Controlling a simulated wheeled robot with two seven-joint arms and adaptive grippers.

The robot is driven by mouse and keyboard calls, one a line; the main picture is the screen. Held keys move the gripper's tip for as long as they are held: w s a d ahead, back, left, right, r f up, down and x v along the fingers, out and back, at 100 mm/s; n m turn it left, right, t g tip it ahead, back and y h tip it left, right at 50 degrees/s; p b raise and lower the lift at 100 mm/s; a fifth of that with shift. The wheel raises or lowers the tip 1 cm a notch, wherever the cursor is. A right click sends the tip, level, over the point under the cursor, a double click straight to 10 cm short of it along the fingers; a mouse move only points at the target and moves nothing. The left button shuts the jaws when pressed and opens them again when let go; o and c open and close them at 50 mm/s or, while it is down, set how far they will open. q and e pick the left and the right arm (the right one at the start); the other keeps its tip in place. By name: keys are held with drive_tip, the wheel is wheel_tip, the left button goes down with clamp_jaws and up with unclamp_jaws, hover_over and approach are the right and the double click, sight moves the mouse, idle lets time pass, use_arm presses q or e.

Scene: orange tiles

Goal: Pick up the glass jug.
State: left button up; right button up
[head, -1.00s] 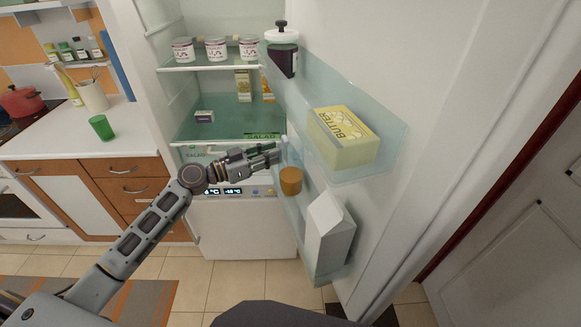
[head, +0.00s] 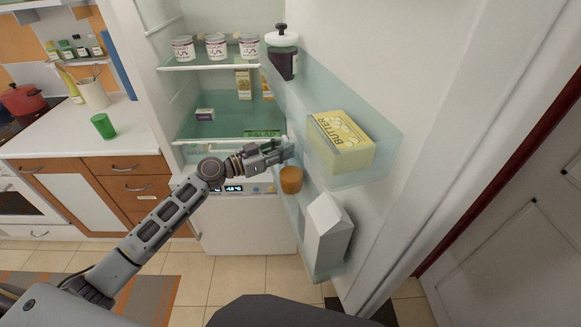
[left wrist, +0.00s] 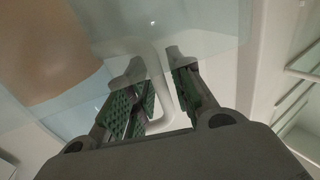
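The jug (head: 290,180) is in the fridge door's lower shelf. Its orange-brown part shows in the head view, and its clear glass is hard to make out. In the left wrist view a large, blurred brown shape (left wrist: 45,45) fills the upper left. A pale curved bar, seemingly the jug's handle (left wrist: 160,62), runs down between the fingers. My left gripper (head: 286,150) is at the door shelf, just above and beside the orange-brown part. In the left wrist view its green-padded fingers (left wrist: 160,90) are apart, with no clear contact on the bar. My right gripper is out of view.
A butter box (head: 342,142) stands in the door shelf above right, a white carton (head: 327,232) below right, and a dark jar with a white lid (head: 282,62) above. Fridge shelves with several tubs lie behind. A green cup (head: 103,126) stands on the left counter.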

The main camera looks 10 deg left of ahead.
use_arm(q)
clamp_jaws()
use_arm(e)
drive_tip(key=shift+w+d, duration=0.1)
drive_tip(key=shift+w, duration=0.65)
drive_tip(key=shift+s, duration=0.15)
